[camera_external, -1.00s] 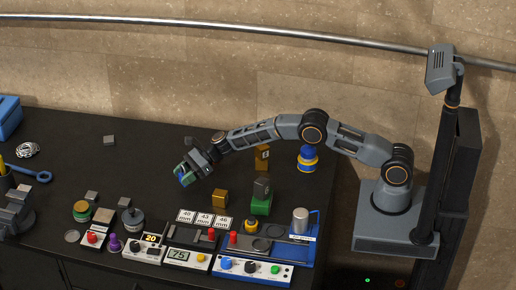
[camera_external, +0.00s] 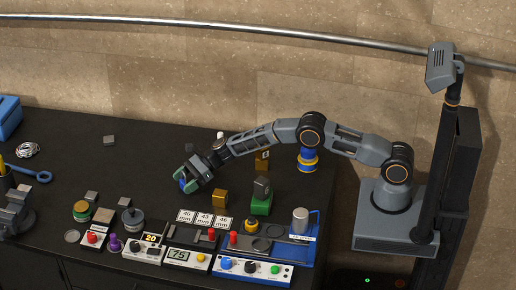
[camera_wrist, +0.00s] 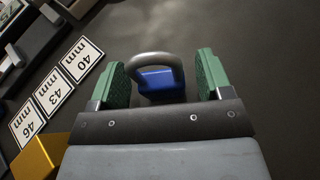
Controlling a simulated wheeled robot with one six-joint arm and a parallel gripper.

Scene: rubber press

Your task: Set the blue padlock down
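The blue padlock (camera_wrist: 160,85) with its grey shackle is between my gripper's green finger pads in the wrist view. Narrow gaps show between the padlock and both pads, so my gripper (camera_wrist: 162,82) is open around it. The padlock appears to rest on the dark bench top. In the outside view my gripper (camera_external: 190,184) is low over the middle of the bench and mostly covers the padlock.
White number cards (camera_external: 203,218) lie in front of my gripper. A brass block (camera_external: 220,199) and a green block with a grey one on it (camera_external: 261,205) stand to the right. Control boxes line the front edge.

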